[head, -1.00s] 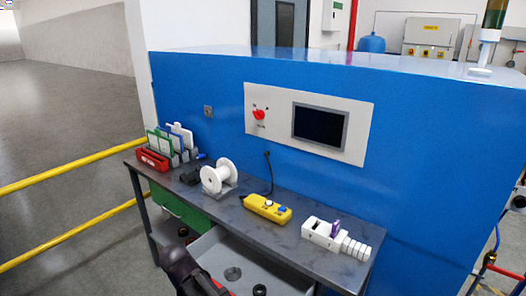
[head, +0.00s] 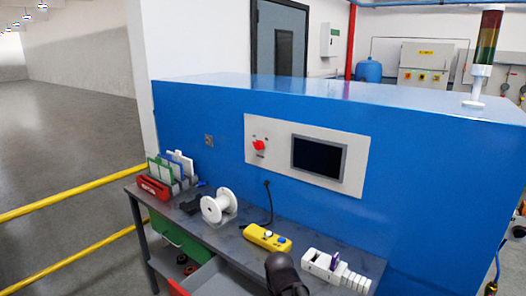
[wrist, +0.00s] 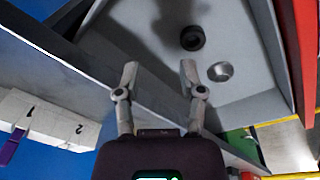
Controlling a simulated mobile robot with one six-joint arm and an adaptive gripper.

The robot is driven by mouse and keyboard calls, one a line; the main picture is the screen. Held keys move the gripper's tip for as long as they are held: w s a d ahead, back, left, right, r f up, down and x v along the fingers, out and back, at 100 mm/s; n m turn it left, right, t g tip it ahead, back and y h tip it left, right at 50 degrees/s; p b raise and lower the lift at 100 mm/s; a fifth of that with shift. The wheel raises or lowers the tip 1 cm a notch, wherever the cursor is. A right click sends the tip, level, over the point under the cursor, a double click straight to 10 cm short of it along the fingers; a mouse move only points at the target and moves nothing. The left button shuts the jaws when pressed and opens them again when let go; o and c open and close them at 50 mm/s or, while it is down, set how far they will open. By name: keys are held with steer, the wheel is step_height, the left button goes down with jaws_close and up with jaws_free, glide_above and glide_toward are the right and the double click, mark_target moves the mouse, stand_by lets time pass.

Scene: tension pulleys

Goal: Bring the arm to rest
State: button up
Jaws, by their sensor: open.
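My gripper (wrist: 158,78) is open in the wrist view, with its two grey fingers apart and nothing between them. It hangs over the edge of an open grey drawer (wrist: 255,50). In the head view the dark upper part of my arm (head: 285,275) rises at the bottom, in front of the workbench (head: 215,238). My fingertips are hidden in that view.
A numbered white block (wrist: 45,118) with a purple piece lies left of my gripper. A dark ring (wrist: 192,38) and a metal cup-like part (wrist: 220,72) are in the drawer. The bench holds a yellow control box (head: 266,238), a white spool (head: 218,206) and a red rack (head: 153,187).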

steer(key=s+d+r+m+g+p, duration=0.1)
steer(key=s+d+m, duration=0.1)
steer(key=d, duration=0.9)
steer(key=shift+s+d+r+m+y, duration=0.2)
steer(key=shift+s+d+m+y, duration=0.15)
steer(key=shift+s, duration=0.45)
stand_by(0.5)
steer(key=shift+a, duration=0.15)
